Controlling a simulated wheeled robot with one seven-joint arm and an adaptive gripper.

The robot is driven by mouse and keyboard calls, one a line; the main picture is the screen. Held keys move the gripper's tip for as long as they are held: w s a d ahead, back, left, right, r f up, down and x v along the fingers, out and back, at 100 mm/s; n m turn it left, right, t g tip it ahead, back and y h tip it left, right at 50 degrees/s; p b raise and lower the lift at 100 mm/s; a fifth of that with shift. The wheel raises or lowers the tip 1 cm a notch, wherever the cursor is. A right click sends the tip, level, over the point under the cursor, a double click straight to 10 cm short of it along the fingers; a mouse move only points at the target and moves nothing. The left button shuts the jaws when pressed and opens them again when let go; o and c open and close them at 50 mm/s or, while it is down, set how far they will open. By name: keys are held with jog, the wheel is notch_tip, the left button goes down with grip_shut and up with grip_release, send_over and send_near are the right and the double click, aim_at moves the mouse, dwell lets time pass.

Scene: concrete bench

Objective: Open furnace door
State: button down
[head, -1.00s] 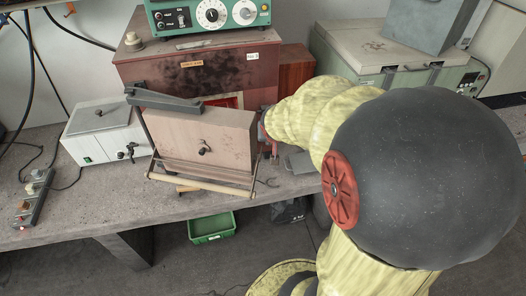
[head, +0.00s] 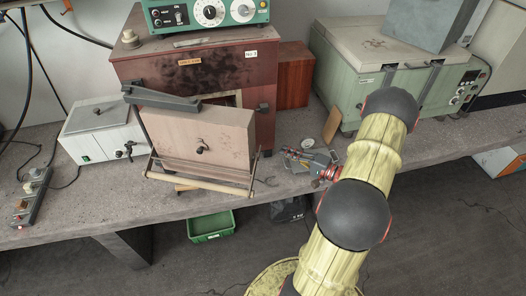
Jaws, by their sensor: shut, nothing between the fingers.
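The furnace (head: 190,72) is a dark reddish-brown box with a green control unit on top. Its pale door (head: 197,136) hangs open at the front, swung out and tilted on its metal arms, with a wooden bar (head: 200,184) along its lower edge. Part of the chamber opening shows above and to the right of the door. My gripper (head: 291,156) is to the right of the door, low over the bench, apart from the door and bar. Its fingers are shut and hold nothing.
A white lidded bath (head: 97,133) stands left, with a power strip (head: 32,198) beside it. A green chest unit (head: 385,70) stands right. A wooden piece (head: 332,124) leans against it. A green bin (head: 210,226) is on the floor. The bench front right is clear.

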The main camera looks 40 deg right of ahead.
jog(key=w+a+b, duration=0.2)
jog(key=w+a, duration=0.4)
jog(key=w, duration=0.1)
jog(key=shift+b, duration=0.3)
dwell(0.5)
